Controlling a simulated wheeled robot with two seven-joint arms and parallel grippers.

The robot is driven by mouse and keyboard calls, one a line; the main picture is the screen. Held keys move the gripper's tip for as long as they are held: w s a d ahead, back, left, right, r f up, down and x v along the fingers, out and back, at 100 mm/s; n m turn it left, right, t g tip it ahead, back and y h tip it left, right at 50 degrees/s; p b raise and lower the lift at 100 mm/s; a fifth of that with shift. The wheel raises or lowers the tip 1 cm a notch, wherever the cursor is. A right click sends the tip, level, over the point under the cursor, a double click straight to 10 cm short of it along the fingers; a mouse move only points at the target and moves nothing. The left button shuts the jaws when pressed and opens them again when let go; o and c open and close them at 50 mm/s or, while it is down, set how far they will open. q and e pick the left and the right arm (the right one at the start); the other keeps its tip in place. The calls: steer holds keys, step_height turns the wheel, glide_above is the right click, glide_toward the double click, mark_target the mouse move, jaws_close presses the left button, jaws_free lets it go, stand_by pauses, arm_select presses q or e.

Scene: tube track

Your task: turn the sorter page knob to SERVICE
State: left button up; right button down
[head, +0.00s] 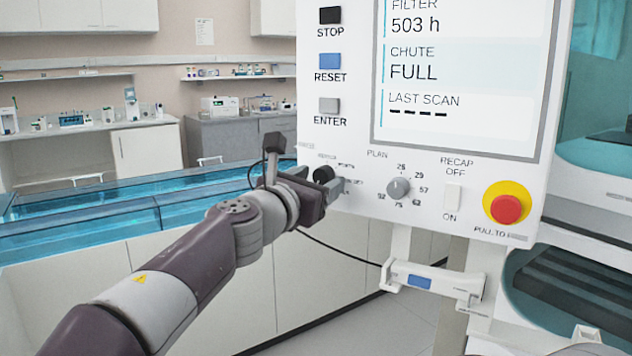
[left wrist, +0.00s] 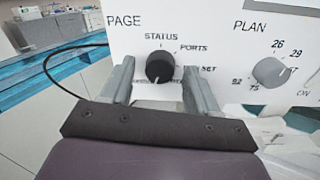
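The black PAGE knob (left wrist: 160,67) is on the white panel (left wrist: 215,25). Labels STATUS, PORTS and one ending in SET stand around it; lower labels are partly hidden by my fingers. A pale mark shows near the knob's lower edge, but I cannot tell which label it points at. My left gripper (left wrist: 160,88) is open, one finger on each side of the knob, with visible gaps. In the head view the knob (head: 323,174) is dark and partly covered by my left gripper (head: 320,183). My right gripper is not in view.
The grey PLAN knob (head: 398,188) is right of the PAGE knob, followed by a RECAP switch (head: 452,197) and a red stop button (head: 506,209). STOP, RESET and ENTER buttons sit above. A blue-clear channel (head: 110,210) runs behind my left arm.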

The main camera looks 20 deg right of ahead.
arm_select(q)
steer(key=shift+s+a, duration=0.15)
steer(key=shift+s, duration=0.05)
steer(key=b+v, duration=0.2)
steer(key=v, duration=1)
steer(key=shift+b, duration=0.4)
steer(key=shift+s, duration=0.1)
